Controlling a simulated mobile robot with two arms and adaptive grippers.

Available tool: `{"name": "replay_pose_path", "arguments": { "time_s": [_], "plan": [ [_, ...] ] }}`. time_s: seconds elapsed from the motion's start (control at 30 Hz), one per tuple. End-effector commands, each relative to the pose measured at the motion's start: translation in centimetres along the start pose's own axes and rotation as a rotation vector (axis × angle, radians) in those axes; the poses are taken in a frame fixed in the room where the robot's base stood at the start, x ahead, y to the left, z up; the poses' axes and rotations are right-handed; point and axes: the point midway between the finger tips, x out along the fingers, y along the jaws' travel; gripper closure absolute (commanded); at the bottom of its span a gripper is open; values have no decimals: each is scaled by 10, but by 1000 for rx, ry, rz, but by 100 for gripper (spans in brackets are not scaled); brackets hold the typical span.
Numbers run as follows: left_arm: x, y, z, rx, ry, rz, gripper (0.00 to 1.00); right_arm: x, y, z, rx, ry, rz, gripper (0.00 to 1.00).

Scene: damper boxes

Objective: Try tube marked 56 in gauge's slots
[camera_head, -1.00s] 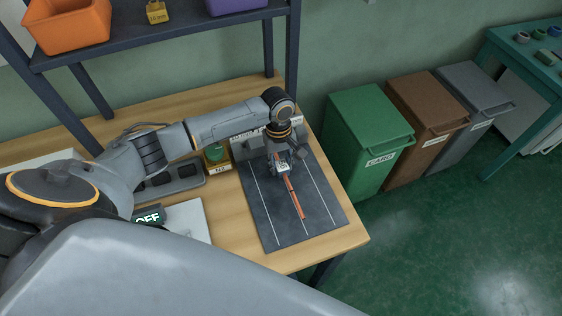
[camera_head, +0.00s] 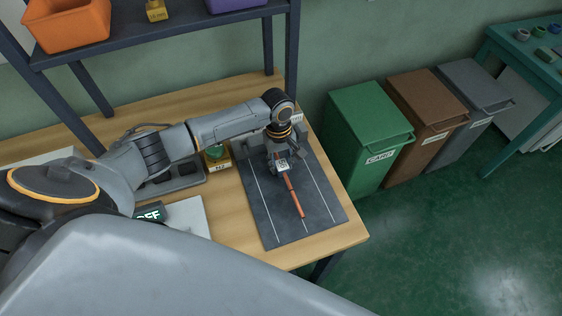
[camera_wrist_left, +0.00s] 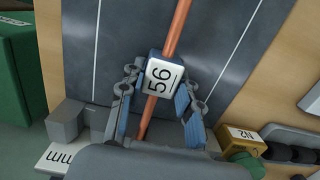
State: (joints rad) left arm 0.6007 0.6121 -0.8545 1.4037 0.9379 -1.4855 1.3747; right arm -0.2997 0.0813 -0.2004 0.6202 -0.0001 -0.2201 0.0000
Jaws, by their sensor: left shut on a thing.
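The tube marked 56 (camera_head: 293,195) is a thin orange-copper rod with a tag block reading 56 (camera_wrist_left: 160,76). It extends over the dark lined mat (camera_head: 262,205), toward its front edge. My left gripper (camera_head: 281,163) is at the back part of the mat, shut on the tube; in the left wrist view its fingers (camera_wrist_left: 158,98) flank the tube beside the tag. Grey block parts, perhaps of the gauge, (camera_wrist_left: 65,122) show at the mat's back; a white label reading mm lies beside them. My arm hides most of this and no slot is clear. My right gripper is not in view.
A yellow box with a green knob (camera_head: 217,162) stands left of the mat, beside a dark tray (camera_head: 180,180). A green bin (camera_head: 368,135) stands right of the table. A shelf with an orange bin (camera_head: 68,25) is above. The mat's front half is mostly clear.

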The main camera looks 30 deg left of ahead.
Motion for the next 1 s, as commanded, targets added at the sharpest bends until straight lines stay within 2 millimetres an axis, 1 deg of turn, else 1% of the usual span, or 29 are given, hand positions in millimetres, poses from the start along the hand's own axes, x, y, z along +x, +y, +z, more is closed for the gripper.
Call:
{"name": "replay_pose_path", "arguments": {
  "time_s": [0.07,0.1,0.17,0.2,0.5,0.63,0.77,1.0],
  "plan": [
    [0,0,0,0,0,0,100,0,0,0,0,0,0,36],
    [0,0,0,0,0,0,61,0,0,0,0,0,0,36],
    [0,0,0,0,0,0,49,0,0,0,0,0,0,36],
    [0,0,0,0,0,0,40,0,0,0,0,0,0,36],
    [0,0,0,0,0,0,40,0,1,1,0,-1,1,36],
    [-9,0,-1,-1,1,1,40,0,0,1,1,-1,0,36],
    [-32,0,-1,-1,3,3,40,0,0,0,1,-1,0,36],
    [-83,1,-1,0,2,3,40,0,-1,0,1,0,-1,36]
  ]
}}
